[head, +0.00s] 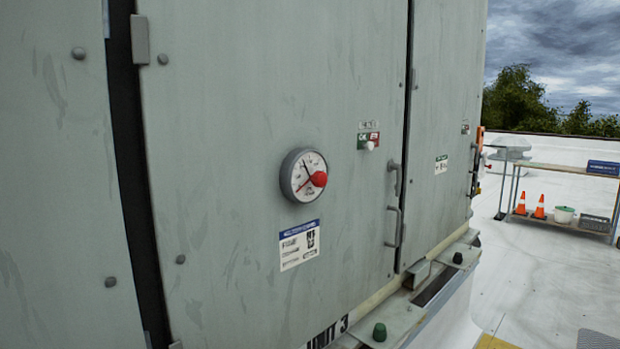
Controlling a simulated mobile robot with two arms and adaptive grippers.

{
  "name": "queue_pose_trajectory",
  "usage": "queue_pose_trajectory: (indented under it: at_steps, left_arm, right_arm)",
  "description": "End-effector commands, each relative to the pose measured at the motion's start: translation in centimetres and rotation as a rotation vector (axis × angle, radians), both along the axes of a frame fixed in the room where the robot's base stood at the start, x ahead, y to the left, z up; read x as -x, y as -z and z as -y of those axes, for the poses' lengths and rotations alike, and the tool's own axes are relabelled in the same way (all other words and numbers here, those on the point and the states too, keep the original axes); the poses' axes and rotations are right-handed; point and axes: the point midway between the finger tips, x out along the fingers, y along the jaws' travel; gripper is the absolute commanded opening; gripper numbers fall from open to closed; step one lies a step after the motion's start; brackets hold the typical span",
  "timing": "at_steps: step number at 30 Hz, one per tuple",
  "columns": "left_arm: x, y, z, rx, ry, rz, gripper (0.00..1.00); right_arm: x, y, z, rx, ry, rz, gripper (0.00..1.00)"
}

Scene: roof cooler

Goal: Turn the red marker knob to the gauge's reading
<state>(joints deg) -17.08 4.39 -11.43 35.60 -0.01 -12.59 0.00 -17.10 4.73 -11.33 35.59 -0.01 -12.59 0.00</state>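The gauge (303,167) is a round dial with a white face and a grey rim, mounted on the grey cabinet door. The red marker knob (319,179) stands out from the dial's front and covers part of the right side of the face from this angle. A thin red pointer runs from the knob toward the lower left of the dial. A dark needle slants toward the upper left. The scale figures are too small to read. Neither of my grippers is in view, and nothing touches the knob.
A label with a blue header (300,244) is below the gauge. A red-and-green plate (368,137) with a white knob and door handles (394,226) are to its right. A cart (565,224) with orange cones stands far right on the open white roof.

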Motion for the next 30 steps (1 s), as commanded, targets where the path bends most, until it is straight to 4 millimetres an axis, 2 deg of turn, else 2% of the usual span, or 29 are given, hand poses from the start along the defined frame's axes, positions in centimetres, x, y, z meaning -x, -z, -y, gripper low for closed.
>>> queue_pose_trajectory:
  at_steps: [30]
  left_arm:
    - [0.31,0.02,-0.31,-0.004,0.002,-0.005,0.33]
  right_arm:
    - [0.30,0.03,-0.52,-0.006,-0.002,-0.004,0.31]
